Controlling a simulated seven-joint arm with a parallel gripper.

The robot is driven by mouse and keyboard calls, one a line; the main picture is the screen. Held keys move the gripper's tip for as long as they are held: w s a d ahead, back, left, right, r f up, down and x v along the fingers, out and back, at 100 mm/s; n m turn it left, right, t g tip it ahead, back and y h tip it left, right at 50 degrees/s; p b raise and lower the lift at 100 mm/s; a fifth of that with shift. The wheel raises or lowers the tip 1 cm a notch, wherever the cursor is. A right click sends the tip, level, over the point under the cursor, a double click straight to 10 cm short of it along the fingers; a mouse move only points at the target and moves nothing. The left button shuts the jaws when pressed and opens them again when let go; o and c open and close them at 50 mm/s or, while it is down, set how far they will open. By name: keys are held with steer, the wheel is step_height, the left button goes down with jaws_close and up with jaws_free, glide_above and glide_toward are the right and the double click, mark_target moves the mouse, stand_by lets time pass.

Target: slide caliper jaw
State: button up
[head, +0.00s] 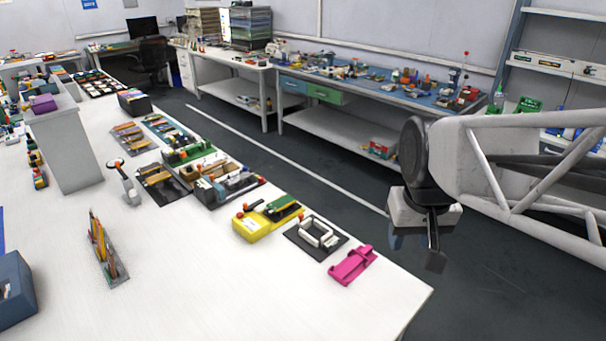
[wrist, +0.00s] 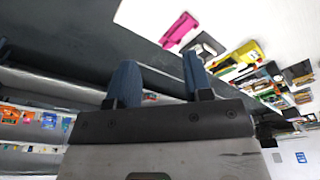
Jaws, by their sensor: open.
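A magenta piece (head: 352,264) with raised ends lies on the white table near its right front corner. It looks like the caliper, though I cannot tell its jaw clearly. It also shows in the wrist view (wrist: 179,30), at the top. My gripper (head: 433,258) hangs beyond the table's right edge, over the dark floor, to the right of the magenta piece and apart from it. In the wrist view its two blue fingers (wrist: 159,62) stand apart with nothing between them.
Beside the magenta piece are a dark mat with a white frame (head: 315,235) and a yellow block (head: 257,225). Several fixtures run along the table's far edge. The front of the white table (head: 210,285) is largely clear. A blue-topped workbench (head: 370,90) stands behind.

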steer(key=w+a+n+g, duration=0.15)
steer(key=w+a, duration=0.25)
steer(key=w, duration=0.9)
steer(key=n+g+h, duration=0.1)
steer(key=n+g, duration=0.1)
steer(key=g, duration=0.3)
glide_above(300, 214)
steer(key=w+a, duration=0.1)
steer(key=w, duration=0.3)
step_height(300, 214, down, 22)
steer(key=shift+s+r+t, duration=0.25)
steer(key=shift+f, duration=0.1)
steer(key=shift+x, duration=3.85)
steer(key=shift+d, duration=0.15)
